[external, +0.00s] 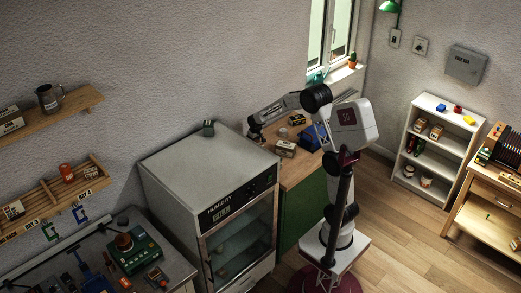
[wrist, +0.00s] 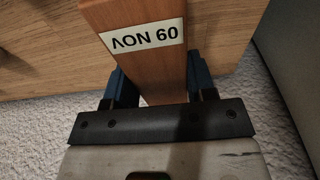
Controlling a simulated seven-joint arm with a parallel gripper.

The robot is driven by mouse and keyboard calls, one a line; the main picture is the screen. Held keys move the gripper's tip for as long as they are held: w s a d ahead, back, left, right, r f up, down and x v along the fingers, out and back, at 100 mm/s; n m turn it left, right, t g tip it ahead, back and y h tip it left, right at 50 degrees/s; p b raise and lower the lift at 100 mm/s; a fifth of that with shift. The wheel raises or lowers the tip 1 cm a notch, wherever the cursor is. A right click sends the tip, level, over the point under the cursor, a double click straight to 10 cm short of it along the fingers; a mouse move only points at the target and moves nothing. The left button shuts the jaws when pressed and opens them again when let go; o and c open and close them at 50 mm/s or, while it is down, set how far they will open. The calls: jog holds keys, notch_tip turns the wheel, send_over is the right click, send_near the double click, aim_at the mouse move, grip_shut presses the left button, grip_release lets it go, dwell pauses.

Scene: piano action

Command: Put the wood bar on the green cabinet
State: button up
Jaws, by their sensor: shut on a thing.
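The wood bar (wrist: 165,66) is reddish brown with a white label reading "NOV 60", upside down in the wrist view. My gripper (wrist: 161,88) is shut on it, with one dark blue finger on each side. In the external view my gripper (external: 255,134) is by the wall, at the far left end of the wooden top of the green cabinet (external: 306,208). The bar is too small to make out there. In the wrist view a wood surface (wrist: 45,50) lies behind the bar; I cannot tell whether the bar touches it.
A grey humidity cabinet (external: 200,165) stands left of the green cabinet. On the green cabinet's top are a small labelled box (external: 286,149), a blue item (external: 311,138) and other small things. A textured wall runs close behind my gripper.

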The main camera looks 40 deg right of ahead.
aim_at(256, 141)
jog(key=shift+f, duration=0.45)
jog(key=shift+f, duration=0.15)
jog(key=shift+f, duration=1.75)
jog(key=shift+f, duration=0.1)
jog(key=o, duration=1)
jog(key=r, duration=0.4)
jog(key=s+r, duration=0.1)
jog(key=r, duration=0.7)
jog(key=shift+s, duration=0.4)
